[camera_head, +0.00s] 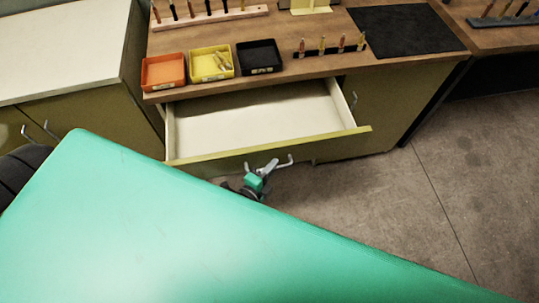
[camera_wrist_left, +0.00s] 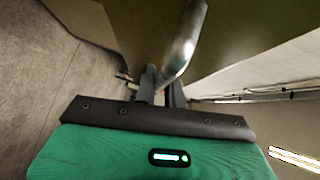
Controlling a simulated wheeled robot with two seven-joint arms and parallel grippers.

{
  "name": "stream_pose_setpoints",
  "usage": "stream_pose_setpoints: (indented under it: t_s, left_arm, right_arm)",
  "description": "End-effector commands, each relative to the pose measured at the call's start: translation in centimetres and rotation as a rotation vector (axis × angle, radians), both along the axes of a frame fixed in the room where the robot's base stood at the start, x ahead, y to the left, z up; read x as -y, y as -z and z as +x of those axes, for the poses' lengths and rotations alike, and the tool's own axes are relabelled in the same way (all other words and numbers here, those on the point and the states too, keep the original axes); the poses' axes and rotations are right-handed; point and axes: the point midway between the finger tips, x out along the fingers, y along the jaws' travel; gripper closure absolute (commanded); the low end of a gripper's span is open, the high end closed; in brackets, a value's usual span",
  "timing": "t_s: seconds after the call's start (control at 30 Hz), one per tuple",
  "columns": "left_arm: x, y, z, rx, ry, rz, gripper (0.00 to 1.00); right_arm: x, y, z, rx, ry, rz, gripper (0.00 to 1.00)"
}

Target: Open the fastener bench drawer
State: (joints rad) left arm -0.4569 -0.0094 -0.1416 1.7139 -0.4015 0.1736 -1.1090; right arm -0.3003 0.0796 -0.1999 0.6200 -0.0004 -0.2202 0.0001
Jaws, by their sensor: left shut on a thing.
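The fastener bench drawer (camera_head: 262,115) is pulled well out of the wooden-topped bench in the head view. Its pale inside is in view and looks empty. Its olive front carries a silver bar handle (camera_head: 288,161). My left gripper (camera_head: 266,170) is at this handle, in front of the drawer, and is shut on it. In the left wrist view the handle (camera_wrist_left: 186,40) runs down between the two fingers of the left gripper (camera_wrist_left: 161,88). My right gripper is not in view.
Orange (camera_head: 163,71), yellow (camera_head: 211,63) and black (camera_head: 258,56) bins sit on the bench top above the drawer. A dark mat (camera_head: 406,31) lies to their right. A pale-topped cabinet (camera_head: 60,50) stands at left. The floor (camera_head: 440,190) at right is clear.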

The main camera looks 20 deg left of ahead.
Motion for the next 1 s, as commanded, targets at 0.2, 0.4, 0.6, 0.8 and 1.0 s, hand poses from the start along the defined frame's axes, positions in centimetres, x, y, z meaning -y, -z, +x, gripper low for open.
stream_pose_setpoints:
  t_s: [0.2, 0.4, 0.6, 0.8, 1.0]
  left_arm:
    - [0.2, 0.0, -0.4, -0.001, -0.001, 0.000, 1.00]
    - [0.2, 0.0, -0.3, -0.001, -0.001, -0.001, 1.00]
    - [0.2, 0.0, -0.3, -0.001, 0.000, -0.001, 0.67]
    - [0.2, 0.0, -0.3, -0.001, 0.000, -0.001, 0.67]
    - [0.0, 0.1, -1.6, -0.003, -0.001, 0.000, 0.67]
  right_arm:
    - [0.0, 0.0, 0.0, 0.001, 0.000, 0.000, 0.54]
    - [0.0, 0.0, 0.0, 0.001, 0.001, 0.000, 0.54]
    - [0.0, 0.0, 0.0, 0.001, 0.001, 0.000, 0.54]
    - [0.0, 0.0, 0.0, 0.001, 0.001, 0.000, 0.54]
    - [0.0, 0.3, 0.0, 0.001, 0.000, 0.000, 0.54]
